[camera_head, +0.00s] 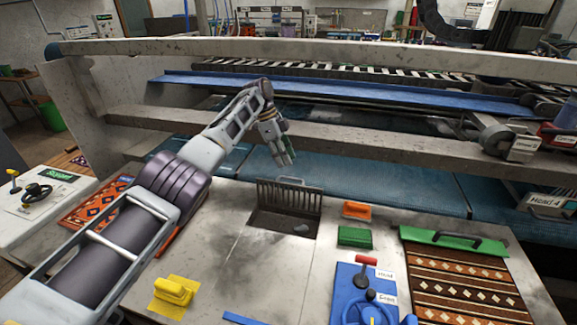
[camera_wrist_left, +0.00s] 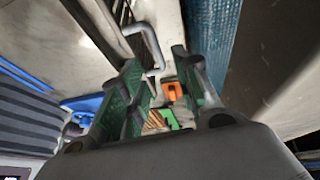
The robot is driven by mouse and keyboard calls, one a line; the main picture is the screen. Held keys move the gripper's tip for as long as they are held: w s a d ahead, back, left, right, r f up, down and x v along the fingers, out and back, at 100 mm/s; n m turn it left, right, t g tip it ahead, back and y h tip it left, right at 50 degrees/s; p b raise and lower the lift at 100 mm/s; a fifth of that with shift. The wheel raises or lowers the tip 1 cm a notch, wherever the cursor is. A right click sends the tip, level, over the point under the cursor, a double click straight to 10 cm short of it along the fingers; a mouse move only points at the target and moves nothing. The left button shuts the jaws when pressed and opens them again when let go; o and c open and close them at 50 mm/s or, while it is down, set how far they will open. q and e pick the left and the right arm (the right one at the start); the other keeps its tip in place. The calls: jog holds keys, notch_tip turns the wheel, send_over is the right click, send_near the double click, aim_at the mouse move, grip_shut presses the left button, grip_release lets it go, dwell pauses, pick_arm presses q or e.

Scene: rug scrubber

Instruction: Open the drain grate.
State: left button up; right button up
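The drain grate (camera_head: 289,199) is a dark slatted panel. It stands tilted up at the back edge of a dark recess (camera_head: 275,222) in the grey worktop. A pale grey handle (camera_head: 291,181) is at its top edge. My left gripper (camera_head: 284,158) is just above and behind the handle, pointing down. In the left wrist view its two green-padded fingers (camera_wrist_left: 156,72) are apart, and the bent grey handle (camera_wrist_left: 146,38) shows near and between their tips. I cannot tell whether they touch it. My right gripper is not in view.
Right of the recess lie an orange brush (camera_head: 357,210) and a green block (camera_head: 354,237). A blue control panel (camera_head: 350,290) with a red-handled lever and a patterned rug (camera_head: 460,285) are at the right. A yellow brush (camera_head: 173,290) is at front left. Grey beams (camera_head: 330,138) cross behind.

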pick_arm(q)
jog(key=shift+v, duration=1.9)
jog(key=shift+c, duration=0.4)
